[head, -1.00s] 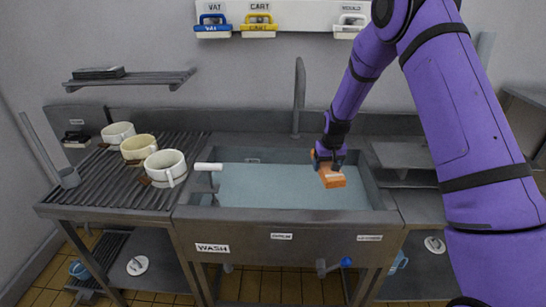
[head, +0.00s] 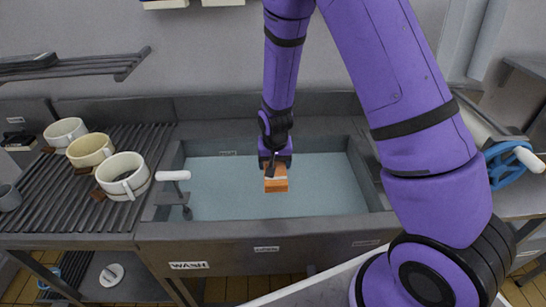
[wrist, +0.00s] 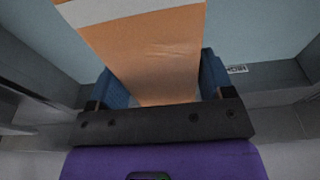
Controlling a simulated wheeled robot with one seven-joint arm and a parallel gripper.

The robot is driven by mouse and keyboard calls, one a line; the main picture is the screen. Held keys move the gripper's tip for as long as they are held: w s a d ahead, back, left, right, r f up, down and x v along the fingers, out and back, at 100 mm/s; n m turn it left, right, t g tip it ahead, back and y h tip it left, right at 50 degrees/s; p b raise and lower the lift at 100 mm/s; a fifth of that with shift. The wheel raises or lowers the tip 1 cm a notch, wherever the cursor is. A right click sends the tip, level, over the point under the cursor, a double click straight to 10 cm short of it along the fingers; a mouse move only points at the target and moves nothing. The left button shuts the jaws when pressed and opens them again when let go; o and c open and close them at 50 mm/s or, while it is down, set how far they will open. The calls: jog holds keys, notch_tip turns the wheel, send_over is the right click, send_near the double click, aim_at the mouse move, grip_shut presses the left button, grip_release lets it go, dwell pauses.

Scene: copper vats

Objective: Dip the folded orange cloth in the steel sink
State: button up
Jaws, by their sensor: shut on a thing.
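The folded orange cloth (head: 276,183) has a pale band across it. My gripper (head: 275,165) is shut on it and points down over the steel sink (head: 205,232). The sink holds blue-grey water (head: 320,190). In the wrist view the cloth (wrist: 150,50) sits between the two blue fingers (wrist: 163,85), with water around it. I cannot tell whether the cloth's lower end touches the water.
Several mugs (head: 123,175) stand on the ribbed drainboard (head: 60,205) at the left. A white-handled lever (head: 174,176) stands at the basin's left end. A blue handwheel (head: 507,165) is at the right.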

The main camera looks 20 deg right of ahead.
notch_tip(320, 180, down, 17)
jog(key=shift+f, duration=0.2)
dwell(0.9)
jog(key=shift+d, duration=0.15)
dwell(0.4)
jog(key=shift+s+d, duration=0.2)
jog(key=shift+d, duration=0.25)
dwell(0.3)
notch_tip(320, 180, up, 18)
jog(key=shift+f, duration=0.1)
dwell(0.8)
